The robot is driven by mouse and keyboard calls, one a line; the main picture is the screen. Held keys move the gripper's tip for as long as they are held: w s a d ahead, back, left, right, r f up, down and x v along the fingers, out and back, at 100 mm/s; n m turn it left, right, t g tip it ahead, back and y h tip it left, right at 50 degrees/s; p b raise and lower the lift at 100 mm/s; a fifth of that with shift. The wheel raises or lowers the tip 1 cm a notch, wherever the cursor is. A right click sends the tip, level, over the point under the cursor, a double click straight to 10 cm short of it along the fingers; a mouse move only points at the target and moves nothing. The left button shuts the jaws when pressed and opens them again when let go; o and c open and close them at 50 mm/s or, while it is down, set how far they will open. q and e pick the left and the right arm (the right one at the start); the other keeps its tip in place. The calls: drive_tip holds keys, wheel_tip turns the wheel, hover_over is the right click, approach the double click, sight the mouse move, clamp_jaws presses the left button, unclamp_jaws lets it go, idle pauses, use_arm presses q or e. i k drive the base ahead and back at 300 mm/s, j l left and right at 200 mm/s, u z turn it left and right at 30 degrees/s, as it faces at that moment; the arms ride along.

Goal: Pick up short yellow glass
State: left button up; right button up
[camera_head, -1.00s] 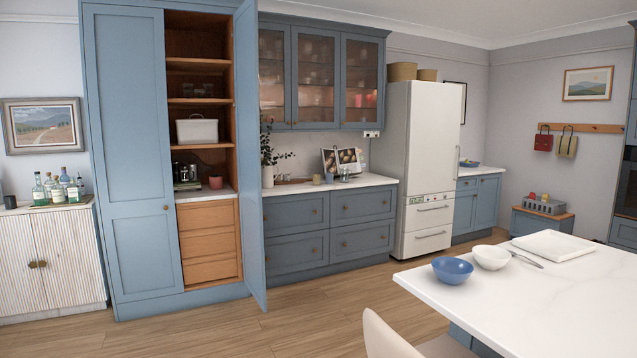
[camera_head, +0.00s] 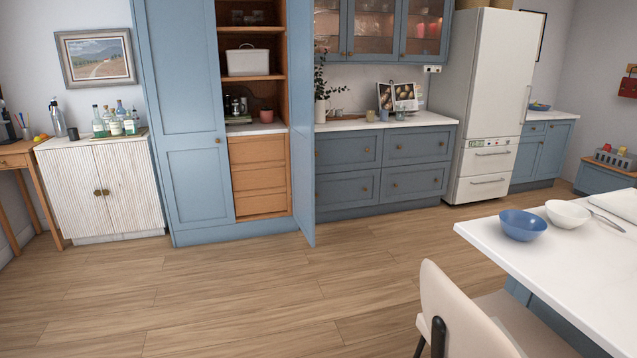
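I cannot make out a short yellow glass anywhere in the head view. Small cups and glasses stand on the blue counter, among them a pinkish-grey cup (camera_head: 371,116) and a small greyish vessel (camera_head: 400,115), both too small to judge well. Indistinct glassware sits behind the glass doors of the wall cabinet (camera_head: 375,28). A reddish pot (camera_head: 266,116) stands inside the open tall cupboard (camera_head: 182,120). Neither of my grippers is in view.
A white table (camera_head: 545,260) with a blue bowl (camera_head: 522,225) and a white bowl (camera_head: 567,213) is at right, a cream chair (camera_head: 460,310) before it. The cupboard door (camera_head: 303,150) juts out. Bottles (camera_head: 115,120) stand on the left sideboard (camera_head: 103,190). Wooden floor (camera_head: 250,300) is clear.

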sight(370, 114)
drive_tip(key=i+u, duration=0.45)
drive_tip(key=i, duration=1.35)
drive_tip(key=i+z, duration=0.3)
drive_tip(key=i, duration=0.3)
drive_tip(key=i+z, duration=0.35)
drive_tip(key=i, duration=0.3)
drive_tip(key=i+j+z, duration=0.3)
drive_tip(key=i, duration=0.3)
drive_tip(key=i+l+z, duration=0.3)
drive_tip(key=i+z, duration=0.15)
drive_tip(key=i, duration=0.2)
drive_tip(key=i+z, duration=0.45)
drive_tip(key=i, duration=0.2)
drive_tip(key=i+j+z, duration=0.15)
drive_tip(key=i+z, duration=0.3)
drive_tip(key=i, duration=0.2)
drive_tip(key=i+j+u, duration=0.1)
drive_tip(key=i+u, duration=0.4)
drive_tip(key=i, duration=0.2)
drive_tip(key=i+l+u, duration=0.2)
drive_tip(key=i+u, duration=0.3)
drive_tip(key=i, duration=0.2)
